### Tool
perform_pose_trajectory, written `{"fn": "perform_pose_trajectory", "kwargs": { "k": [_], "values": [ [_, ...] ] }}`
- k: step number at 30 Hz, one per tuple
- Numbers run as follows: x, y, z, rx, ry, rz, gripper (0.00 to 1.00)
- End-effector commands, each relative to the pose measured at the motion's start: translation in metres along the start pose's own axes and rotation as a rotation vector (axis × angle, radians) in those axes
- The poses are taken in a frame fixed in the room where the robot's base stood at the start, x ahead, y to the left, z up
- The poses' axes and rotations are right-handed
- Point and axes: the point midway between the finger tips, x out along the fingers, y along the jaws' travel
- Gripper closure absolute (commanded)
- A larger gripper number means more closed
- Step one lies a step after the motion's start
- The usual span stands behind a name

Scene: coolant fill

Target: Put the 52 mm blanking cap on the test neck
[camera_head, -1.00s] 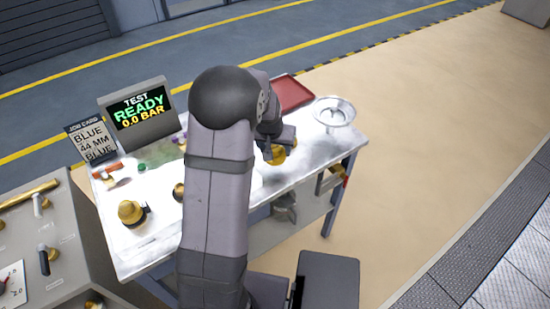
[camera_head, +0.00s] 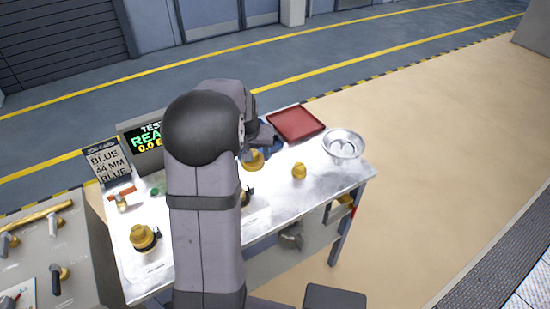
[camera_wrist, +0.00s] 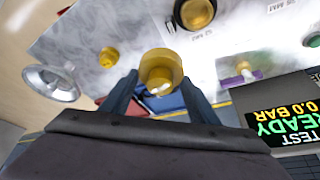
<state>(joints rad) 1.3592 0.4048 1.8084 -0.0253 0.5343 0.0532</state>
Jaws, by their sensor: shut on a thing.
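My gripper (camera_wrist: 160,95) is shut on a yellow cap (camera_wrist: 160,68), which is held between both fingers above the bench. In the head view the held cap (camera_head: 254,160) shows below my wrist. A second yellow cap (camera_head: 299,171) stands on the bench to its right, and shows in the wrist view too (camera_wrist: 108,57). A dark ringed fitting with a yellow top (camera_wrist: 195,12) is at the top of the wrist view, apart from the held cap. In the head view my arm partly hides it. I cannot tell the cap's size or which fitting is the test neck.
A metal bowl (camera_head: 343,145) and a red tray (camera_head: 296,123) are at the bench's far right. A yellow-topped fitting (camera_head: 143,237) is at the front left. The job card (camera_head: 108,162) reads BLUE 44 MM BLUE. The test display (camera_wrist: 285,115) reads READY, 0.0 BAR.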

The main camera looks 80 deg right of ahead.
Motion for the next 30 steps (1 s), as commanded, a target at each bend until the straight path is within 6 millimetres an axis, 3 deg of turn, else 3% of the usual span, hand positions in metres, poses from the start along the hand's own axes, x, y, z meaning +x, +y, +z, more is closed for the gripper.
{"fn": "perform_pose_trajectory", "kwargs": {
  "k": [1,3,10,17,30],
  "values": [
    [-0.015,-0.016,-0.002,-0.032,-0.001,-0.014,0.67],
    [-0.025,-0.033,0.002,-0.075,-0.001,-0.032,0.67],
    [-0.049,-0.068,0.029,-0.189,-0.003,-0.078,0.67],
    [-0.038,-0.052,0.058,-0.081,-0.003,-0.033,0.67],
    [-0.036,-0.048,0.058,0.127,0.0,0.053,0.67]
  ]
}}
